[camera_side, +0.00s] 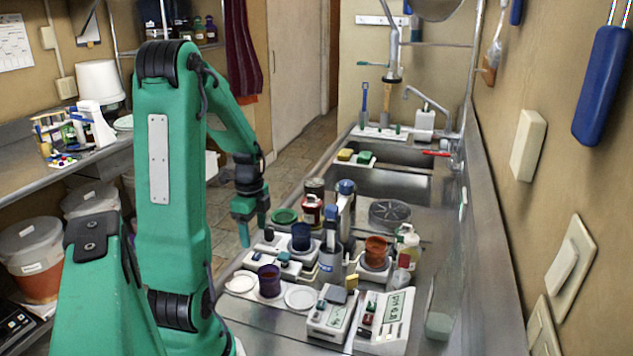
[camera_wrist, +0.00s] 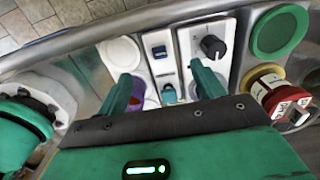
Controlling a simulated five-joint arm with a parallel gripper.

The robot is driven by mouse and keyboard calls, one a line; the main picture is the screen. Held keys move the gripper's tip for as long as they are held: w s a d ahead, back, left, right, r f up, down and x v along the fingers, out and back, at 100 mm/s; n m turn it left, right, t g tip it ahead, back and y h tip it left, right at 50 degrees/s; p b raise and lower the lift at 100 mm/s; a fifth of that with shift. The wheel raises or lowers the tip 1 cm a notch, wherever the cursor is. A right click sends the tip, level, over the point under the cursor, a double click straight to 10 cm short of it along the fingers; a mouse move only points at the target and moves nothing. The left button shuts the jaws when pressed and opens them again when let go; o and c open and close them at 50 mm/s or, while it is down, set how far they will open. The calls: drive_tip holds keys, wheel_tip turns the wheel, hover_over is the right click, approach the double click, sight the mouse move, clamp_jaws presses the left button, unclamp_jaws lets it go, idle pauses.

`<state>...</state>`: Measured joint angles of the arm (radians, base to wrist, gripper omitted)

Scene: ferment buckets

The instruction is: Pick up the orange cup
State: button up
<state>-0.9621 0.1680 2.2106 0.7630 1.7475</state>
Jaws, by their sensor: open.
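The orange cup (camera_side: 376,252) stands upright on a pale device among the bench equipment in the side view. My gripper (camera_side: 251,228) hangs at the left edge of the crowded bench, well to the left of the orange cup and apart from it. In the wrist view my gripper (camera_wrist: 165,88) has its two green fingers spread, with no object held between them. I cannot make out the orange cup in the wrist view.
A purple cup (camera_side: 269,281) and a dark blue cup (camera_side: 300,237) stand left of the orange cup. A red-labelled jar (camera_side: 312,210), a white bottle (camera_side: 410,247) and pale meters (camera_side: 385,318) crowd around. The sink (camera_side: 385,185) lies behind.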

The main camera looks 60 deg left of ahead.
drive_tip(key=shift+r, duration=0.1)
wheel_tip(320, 180, up, 14)
drive_tip(key=n, duration=1.2)
hover_over(376, 249)
drive_tip(key=w+a, duration=0.1)
drive_tip(key=w, duration=0.1)
drive_tip(key=shift+s+a+f, duration=0.1)
drive_tip(key=shift+a+f, duration=0.05)
drive_tip(key=shift+f, duration=3.05)
drive_tip(key=shift+s+a+f, duration=0.1)
drive_tip(key=shift+a+f, duration=0.05)
drive_tip(key=shift+f, duration=3)
drive_tip(key=shift+s+a+f, duration=0.1)
drive_tip(key=shift+a+f, duration=0.05)
drive_tip(key=shift+f, duration=3.05)
drive_tip(key=c, duration=1.1)
